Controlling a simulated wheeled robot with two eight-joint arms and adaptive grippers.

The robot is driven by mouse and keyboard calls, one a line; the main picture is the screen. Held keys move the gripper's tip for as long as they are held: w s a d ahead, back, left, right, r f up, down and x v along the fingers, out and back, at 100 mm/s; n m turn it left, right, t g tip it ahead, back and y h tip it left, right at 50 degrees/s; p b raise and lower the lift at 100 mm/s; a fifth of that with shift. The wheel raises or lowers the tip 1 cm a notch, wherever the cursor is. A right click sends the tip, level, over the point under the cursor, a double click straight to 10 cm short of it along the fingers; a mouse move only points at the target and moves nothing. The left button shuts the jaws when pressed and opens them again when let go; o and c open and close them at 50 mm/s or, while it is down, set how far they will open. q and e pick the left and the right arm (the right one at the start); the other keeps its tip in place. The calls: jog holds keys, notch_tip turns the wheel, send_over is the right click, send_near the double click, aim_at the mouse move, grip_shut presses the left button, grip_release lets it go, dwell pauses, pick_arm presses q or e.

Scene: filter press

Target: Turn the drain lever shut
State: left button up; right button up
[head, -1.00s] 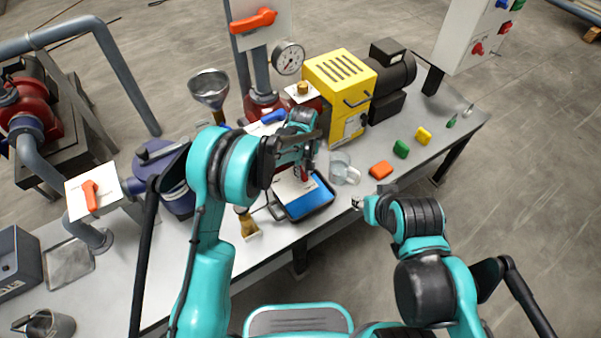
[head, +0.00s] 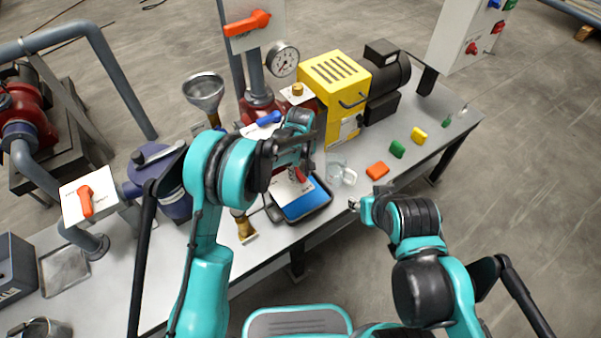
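A small red handle (head: 301,175) shows just below my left gripper (head: 304,162), above a black tray (head: 321,212) with blue in it. It may be the drain lever; the valve body behind it is hidden by my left arm. My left gripper points down at the red handle, and its fingers are small and dark. I cannot tell whether they touch or hold the handle. My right gripper (head: 356,205) is in front of the bench edge, right of the tray, away from the handle. Its fingertips are too small to judge.
A glass beaker (head: 336,172) stands right of the tray. A brush (head: 244,228) lies left of the tray. A funnel (head: 204,92), gauge (head: 282,60) and yellow pump (head: 335,82) stand behind.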

aim_at(300, 176)
pick_arm(q)
jog(key=shift+r, duration=0.15)
notch_tip(300, 176, up, 12)
dwell(0.5)
dwell(0.3)
jog(key=s+a+r+m+t, duration=0.3)
jog(key=s+a+r, duration=0.6)
jog(key=a+r, duration=0.25)
jog(key=s+a+f+m+t, duration=0.1)
jog(key=s+a+t, duration=0.1)
jog(key=s+a, duration=0.3)
jog(key=s+a+f+m+t, duration=0.1)
jog(key=s+a, duration=0.4)
jog(key=s, duration=0.5)
jog(key=shift+s+a+f+m+t, duration=0.15)
jog(key=shift+s+a+m+t, duration=0.1)
jog(key=shift+m+t, duration=0.35)
